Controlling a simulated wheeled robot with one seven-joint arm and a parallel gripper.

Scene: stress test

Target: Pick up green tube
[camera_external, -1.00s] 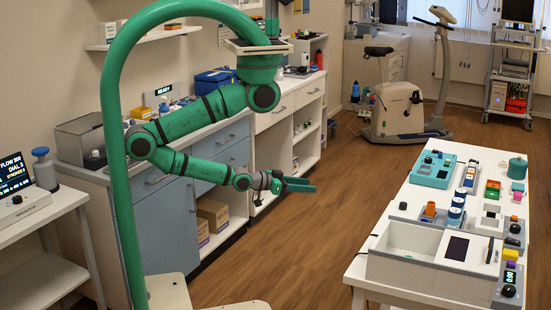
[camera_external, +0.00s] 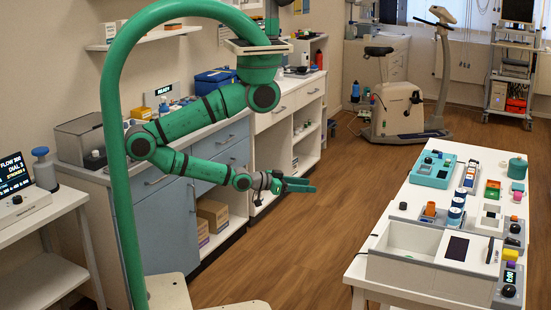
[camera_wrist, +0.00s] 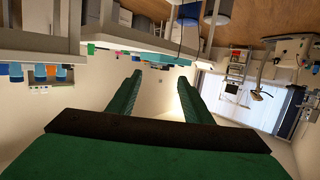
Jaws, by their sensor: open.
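My gripper (camera_external: 313,187) is held out over open floor, between the long counter on the left and the white table on the right. It is open and empty. Its two green fingers stand apart in the wrist view (camera_wrist: 160,77), with nothing between them. I cannot surely pick out the green tube. A teal-green cylinder (camera_external: 517,168) stands at the far right of the white table, and a small green piece (camera_external: 492,190) lies nearer. Both are well away from my gripper to the right.
The white table (camera_external: 398,205) carries a grey-white open bin (camera_external: 400,271) at its near end, a teal tray (camera_external: 433,169) and several small coloured things. The counter (camera_external: 215,137) runs along the left wall. An exercise bike (camera_external: 396,108) stands at the back. Wooden floor (camera_external: 330,225) between is clear.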

